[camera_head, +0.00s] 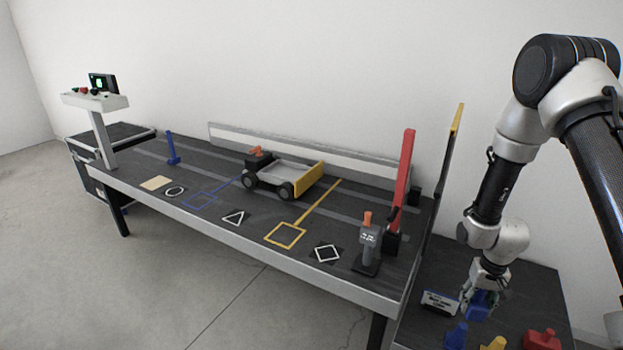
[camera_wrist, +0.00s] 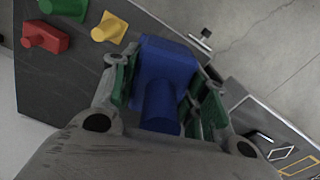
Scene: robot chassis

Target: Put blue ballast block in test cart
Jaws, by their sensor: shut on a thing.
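My gripper (camera_head: 484,292) is at the right of the head view, low over the dark side table. It is shut on the blue ballast block (camera_head: 480,304). In the wrist view, the blue ballast block (camera_wrist: 166,72) sits between the two fingers (camera_wrist: 160,88), its round knob pointing toward the camera. The test cart (camera_head: 292,172) stands on the long track table, far to the left of my gripper. It has dark wheels, a pale open bed, a yellow panel at its right end and an orange knob at its left end.
Another blue piece (camera_head: 457,335), a yellow piece (camera_head: 495,343) and a red piece (camera_head: 543,340) are on the side table; the wrist view also shows a green piece (camera_wrist: 62,8). A red upright post (camera_head: 402,175) and a grey post (camera_head: 368,245) stand between my gripper and the cart.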

